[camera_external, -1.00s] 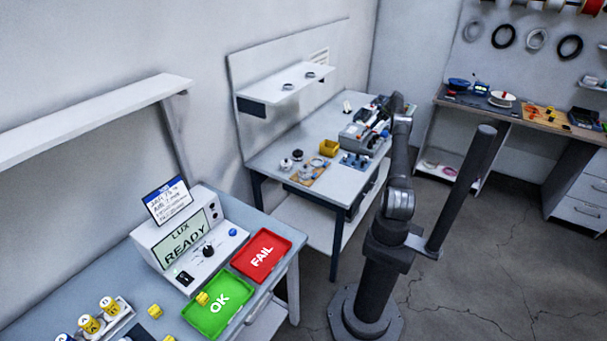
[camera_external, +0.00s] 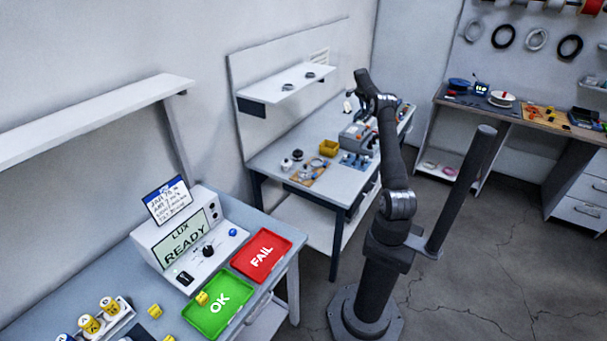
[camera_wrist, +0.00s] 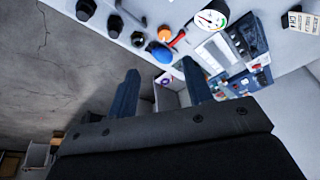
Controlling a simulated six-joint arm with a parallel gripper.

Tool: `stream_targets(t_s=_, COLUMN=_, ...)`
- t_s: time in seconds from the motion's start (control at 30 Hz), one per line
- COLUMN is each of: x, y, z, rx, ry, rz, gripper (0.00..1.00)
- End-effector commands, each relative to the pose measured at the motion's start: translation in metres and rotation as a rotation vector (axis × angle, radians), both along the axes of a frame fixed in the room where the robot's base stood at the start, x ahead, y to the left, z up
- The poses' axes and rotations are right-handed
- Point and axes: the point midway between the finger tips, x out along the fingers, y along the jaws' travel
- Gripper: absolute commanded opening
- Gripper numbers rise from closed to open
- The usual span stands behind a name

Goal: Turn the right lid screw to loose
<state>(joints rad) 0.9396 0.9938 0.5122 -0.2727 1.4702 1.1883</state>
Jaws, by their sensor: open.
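My gripper (camera_wrist: 160,75) is open and empty in the wrist view, with two dark blue fingers apart over the bench edge. In the external view, my gripper end is raised above the middle bench, and its fingers are too small to make out. A grey box device (camera_external: 357,138) stands on that bench, partly hidden by my arm. The wrist view shows a panel device (camera_wrist: 217,50) with a round gauge (camera_wrist: 210,19) beside it. Several dark knob-like parts (camera_wrist: 115,27) lie at its upper left. I cannot tell which part is the right lid screw.
A red-handled tool (camera_wrist: 178,39) and an orange-blue round part (camera_wrist: 163,51) lie near the fingers. Open floor surrounds my base.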

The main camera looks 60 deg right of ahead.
Motion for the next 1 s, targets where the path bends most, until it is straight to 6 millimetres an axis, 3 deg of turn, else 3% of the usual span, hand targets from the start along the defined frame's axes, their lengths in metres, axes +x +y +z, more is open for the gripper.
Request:
stream_targets(t_s=0.17, x=0.007, y=0.006, z=0.016, rx=-0.046, ry=0.071, rz=0.149, gripper=0.47)
stream_targets(t_s=0.33, x=0.005, y=0.002, z=0.005, rx=-0.047, ry=0.083, rz=0.166, gripper=0.47)
stream_targets(t_s=1.0, x=-0.015, y=-0.046, z=-0.12, rx=-0.046, ry=0.08, rz=0.162, gripper=0.47)
